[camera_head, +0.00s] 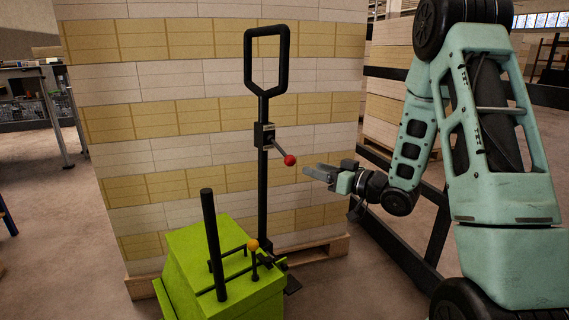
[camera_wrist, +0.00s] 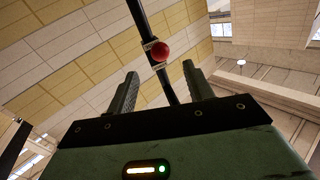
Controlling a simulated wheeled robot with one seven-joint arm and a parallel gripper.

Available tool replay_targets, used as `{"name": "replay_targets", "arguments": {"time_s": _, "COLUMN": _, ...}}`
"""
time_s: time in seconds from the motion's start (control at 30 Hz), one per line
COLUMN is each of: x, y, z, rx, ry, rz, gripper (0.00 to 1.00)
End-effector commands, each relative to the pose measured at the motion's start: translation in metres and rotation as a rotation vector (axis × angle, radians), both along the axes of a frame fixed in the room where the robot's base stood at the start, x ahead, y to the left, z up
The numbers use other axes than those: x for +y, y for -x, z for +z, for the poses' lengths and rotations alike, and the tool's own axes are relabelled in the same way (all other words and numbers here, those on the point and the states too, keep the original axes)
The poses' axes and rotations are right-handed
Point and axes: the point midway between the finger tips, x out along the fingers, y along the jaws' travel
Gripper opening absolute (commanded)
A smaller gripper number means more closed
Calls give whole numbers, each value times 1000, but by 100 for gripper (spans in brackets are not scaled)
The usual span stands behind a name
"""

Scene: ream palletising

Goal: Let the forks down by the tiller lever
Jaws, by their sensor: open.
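The tiller (camera_head: 263,190) is a black upright post with a loop handle at its top, rising by the green pallet truck body (camera_head: 190,262). A small box on the post carries the tiller lever (camera_head: 281,149), a grey rod with a red ball knob (camera_head: 290,160) that points down and to the right. My gripper (camera_head: 313,172) is open and empty, just right of and slightly below the red knob, apart from it. In the wrist view the red knob (camera_wrist: 160,51) shows ahead, between the two open fingers (camera_wrist: 159,80). The forks are hidden from view.
A tall stack of white and yellow reams (camera_head: 190,70) stands on a wooden pallet (camera_head: 318,252) behind the tiller. A yellow-knobbed lever (camera_head: 253,246) and a black post (camera_head: 213,245) stand on the green body. A dark rail (camera_head: 400,265) runs along the right.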

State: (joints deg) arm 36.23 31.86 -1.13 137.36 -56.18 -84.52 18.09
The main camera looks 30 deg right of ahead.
Motion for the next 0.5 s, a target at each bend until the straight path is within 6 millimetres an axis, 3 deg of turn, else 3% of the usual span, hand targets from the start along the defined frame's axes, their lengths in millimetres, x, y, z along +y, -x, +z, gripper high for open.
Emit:
{"name": "replay_targets", "arguments": {"time_s": 0.3, "x": 22, "y": -64, "z": -1, "rx": -1, "ry": 1, "rz": 3, "gripper": 52}}
{"name": "replay_targets", "arguments": {"time_s": 0.5, "x": 32, "y": -94, "z": -1, "rx": 0, "ry": 2, "rz": 2, "gripper": 52}}
